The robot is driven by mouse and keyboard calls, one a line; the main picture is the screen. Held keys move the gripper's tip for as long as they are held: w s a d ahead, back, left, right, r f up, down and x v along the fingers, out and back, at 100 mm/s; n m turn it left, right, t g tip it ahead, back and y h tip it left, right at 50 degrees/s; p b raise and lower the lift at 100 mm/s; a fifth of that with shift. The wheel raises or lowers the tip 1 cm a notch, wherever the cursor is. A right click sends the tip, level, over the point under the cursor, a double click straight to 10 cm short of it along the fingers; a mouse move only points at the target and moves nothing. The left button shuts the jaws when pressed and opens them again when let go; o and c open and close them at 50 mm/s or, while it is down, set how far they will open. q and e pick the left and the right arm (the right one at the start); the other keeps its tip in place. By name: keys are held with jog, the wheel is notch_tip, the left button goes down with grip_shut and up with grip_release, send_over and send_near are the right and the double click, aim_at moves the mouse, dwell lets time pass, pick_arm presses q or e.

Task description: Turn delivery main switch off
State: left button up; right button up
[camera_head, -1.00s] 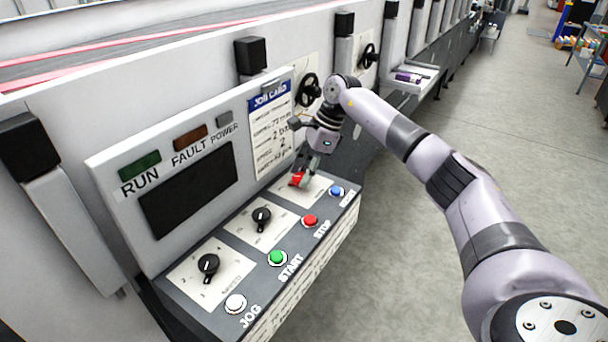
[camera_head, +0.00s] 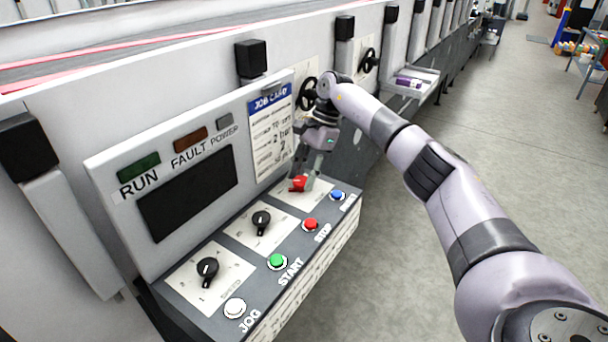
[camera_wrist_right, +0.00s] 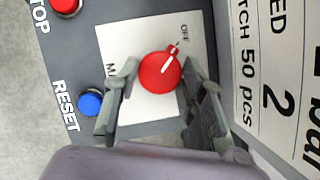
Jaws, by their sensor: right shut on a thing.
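The red main switch knob (camera_head: 298,184) sits on a white plate at the far end of the sloped control panel. In the right wrist view the knob (camera_wrist_right: 160,72) shows a white pointer mark aimed up and right, toward the printed word OFF. My right gripper (camera_head: 306,176) comes down on the knob from above. In the wrist view its two fingers (camera_wrist_right: 162,80) lie on either side of the knob, shut on it. Part of another label on the plate is hidden by a finger. My left gripper is not in view.
A blue RESET button (camera_head: 337,195), red STOP button (camera_head: 310,224), green START button (camera_head: 277,262) and white JOG button (camera_head: 235,308) line the panel's front. Two black rotary knobs (camera_head: 261,221) (camera_head: 207,268) sit nearer. A job card (camera_head: 271,135) stands behind.

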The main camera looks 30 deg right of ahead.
jog(key=shift+r, duration=0.15)
jog(key=o, duration=1.1)
jog(key=shift+d, duration=0.1)
jog(key=v, duration=1.1)
jog(key=shift+r, duration=0.35)
jog(key=shift+d, duration=0.1)
